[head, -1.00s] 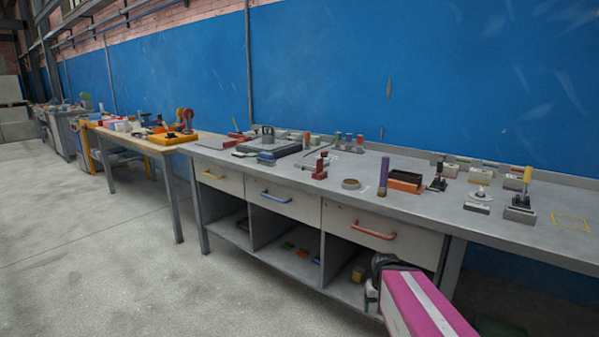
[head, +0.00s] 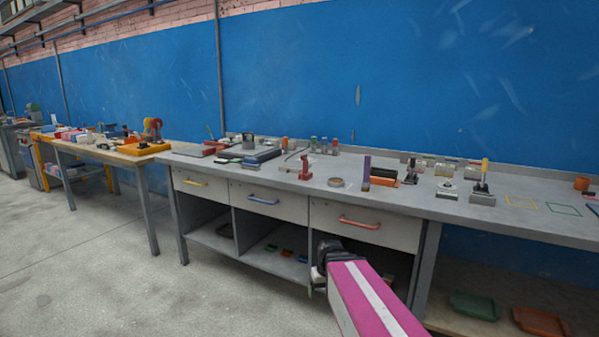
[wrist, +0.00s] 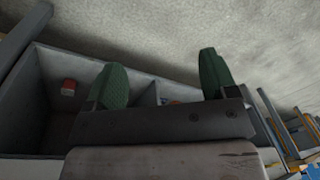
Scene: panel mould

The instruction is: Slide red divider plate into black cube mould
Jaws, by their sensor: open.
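My gripper (wrist: 163,82) is open and empty in the wrist view, its two green fingers wide apart. In the head view my arm hangs in front of the bench, its dark end below the bench top near the open shelves. I cannot make out the red divider plate for certain. A small red object (head: 215,144) lies at the bench's left end, and a red upright piece (head: 305,171) stands nearer the middle. The black cube mould cannot be picked out for sure; a dark low block (head: 262,154) sits at the back left.
The grey bench (head: 420,205) has drawers and open shelves below. Yellow and green outlines mark bare top at right. Open floor lies at the left front.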

